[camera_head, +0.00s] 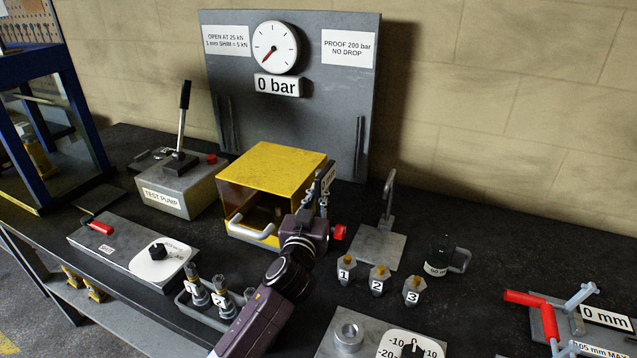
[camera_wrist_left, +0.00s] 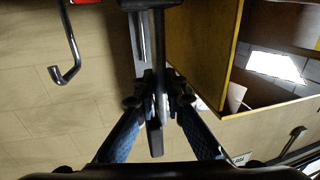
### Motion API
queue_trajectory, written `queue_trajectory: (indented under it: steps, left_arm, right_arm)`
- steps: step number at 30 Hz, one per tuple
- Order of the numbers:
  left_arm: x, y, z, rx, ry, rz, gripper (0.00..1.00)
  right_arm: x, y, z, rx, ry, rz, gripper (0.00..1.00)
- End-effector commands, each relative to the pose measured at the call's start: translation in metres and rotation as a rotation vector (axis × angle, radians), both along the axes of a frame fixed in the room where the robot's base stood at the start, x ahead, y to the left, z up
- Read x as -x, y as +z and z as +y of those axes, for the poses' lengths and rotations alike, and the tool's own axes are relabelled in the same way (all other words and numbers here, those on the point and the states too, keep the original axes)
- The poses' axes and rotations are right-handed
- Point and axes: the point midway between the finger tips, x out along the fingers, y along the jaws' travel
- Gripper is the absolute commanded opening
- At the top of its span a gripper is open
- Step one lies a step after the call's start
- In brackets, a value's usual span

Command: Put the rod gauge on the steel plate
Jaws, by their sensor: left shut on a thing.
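My left gripper (camera_head: 325,188) is raised beside the front right of the yellow box, its arm reaching up from the bottom of the head view. It is shut on a slim dark bar with a small white label, which I take to be the rod gauge (camera_head: 328,179). In the left wrist view the gauge (camera_wrist_left: 155,138) sits between the fingers (camera_wrist_left: 160,95). Its full length is hard to make out. A flat grey steel plate (camera_head: 367,250) with an upright hooked post (camera_head: 388,195) lies to the right, apart from the gripper. My right gripper is not in view.
The open-fronted yellow box (camera_head: 275,163) is close beside the gripper; it also shows in the wrist view (camera_wrist_left: 205,45). A red knob (camera_head: 340,231) is below. The pressure board (camera_head: 300,120) rises behind.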

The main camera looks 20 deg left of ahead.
Motion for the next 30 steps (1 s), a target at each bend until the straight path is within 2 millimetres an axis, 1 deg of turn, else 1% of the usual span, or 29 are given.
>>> queue_trajectory:
  steps: [5,16,17,21,30]
  left_arm:
    - [0.000,-0.013,0.000,-0.001,-0.002,-0.011,0.00]
    - [0.000,-0.016,0.000,-0.003,-0.002,-0.012,0.00]
    - [0.000,-0.022,0.000,0.000,0.000,-0.001,0.11]
    - [0.000,-0.021,0.000,0.000,0.000,-0.001,0.27]
    - [0.000,-0.020,0.000,-0.001,0.000,-0.001,0.28]
  right_arm:
    - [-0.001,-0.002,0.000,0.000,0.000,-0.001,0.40]
    - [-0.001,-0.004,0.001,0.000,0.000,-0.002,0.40]
    - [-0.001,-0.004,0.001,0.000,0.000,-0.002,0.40]
    - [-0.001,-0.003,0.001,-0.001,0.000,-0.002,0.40]
    - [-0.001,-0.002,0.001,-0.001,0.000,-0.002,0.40]
